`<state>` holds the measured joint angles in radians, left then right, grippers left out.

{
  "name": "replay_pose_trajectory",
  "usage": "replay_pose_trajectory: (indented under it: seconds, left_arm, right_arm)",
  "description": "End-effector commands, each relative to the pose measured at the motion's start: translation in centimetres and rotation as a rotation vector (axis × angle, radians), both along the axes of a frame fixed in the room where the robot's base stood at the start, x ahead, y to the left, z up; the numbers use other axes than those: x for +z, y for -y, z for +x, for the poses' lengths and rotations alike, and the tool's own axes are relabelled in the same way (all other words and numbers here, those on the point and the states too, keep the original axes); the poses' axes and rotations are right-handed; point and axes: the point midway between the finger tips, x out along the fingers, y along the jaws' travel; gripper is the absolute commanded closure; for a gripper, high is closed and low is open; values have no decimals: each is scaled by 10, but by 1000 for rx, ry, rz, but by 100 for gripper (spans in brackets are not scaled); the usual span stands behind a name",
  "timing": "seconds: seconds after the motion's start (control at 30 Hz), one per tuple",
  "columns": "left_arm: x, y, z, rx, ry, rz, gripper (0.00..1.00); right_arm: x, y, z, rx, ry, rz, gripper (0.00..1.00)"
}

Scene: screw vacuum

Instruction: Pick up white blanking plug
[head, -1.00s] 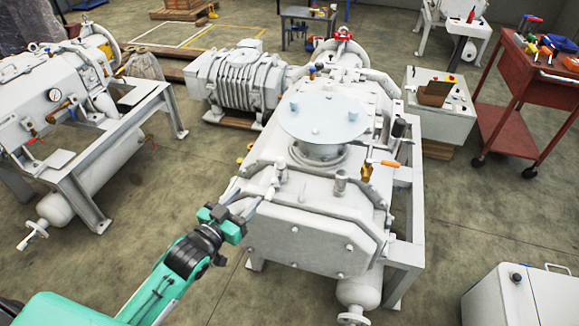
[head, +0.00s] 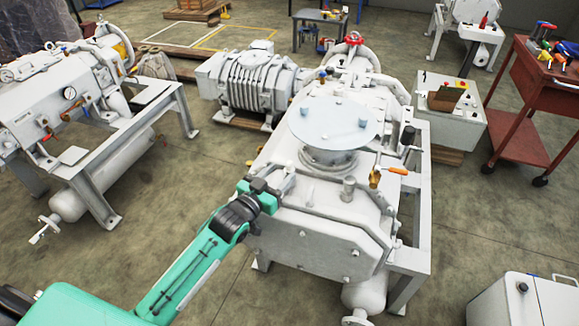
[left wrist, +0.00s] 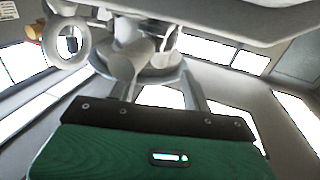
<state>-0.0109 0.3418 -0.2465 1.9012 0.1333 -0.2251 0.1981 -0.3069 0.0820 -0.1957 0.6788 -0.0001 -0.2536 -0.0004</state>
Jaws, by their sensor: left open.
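A small pale cylindrical plug stands on a round flange between my fingers in the left wrist view (left wrist: 125,62); I take it for the white blanking plug. My left gripper (head: 286,182) is open at the near left edge of the big white pump's top. Its two fingers reach toward the flange on either side of the plug, and I cannot tell whether they touch it. My right gripper is not in view.
The white pump (head: 310,245) fills the middle, with a wide round plate (head: 333,118) on its top. A similar upright fitting (head: 349,188) and an orange-handled valve (head: 397,171) stand to the right. A pale ring (left wrist: 68,43) is close by in the left wrist view.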

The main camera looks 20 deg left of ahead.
Motion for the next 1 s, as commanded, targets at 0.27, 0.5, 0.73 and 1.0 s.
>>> replay_pose_trajectory:
  seconds: [0.27,0.5,0.73,1.0]
  left_arm:
    - [3,11,33,-1,1,0,52]
    - [1,12,36,-1,1,0,52]
    - [1,12,35,-1,0,0,87]
    - [2,12,36,-1,1,0,100]
  right_arm:
    - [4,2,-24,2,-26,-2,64]
    - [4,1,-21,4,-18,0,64]
    - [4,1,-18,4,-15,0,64]
    - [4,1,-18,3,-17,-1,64]
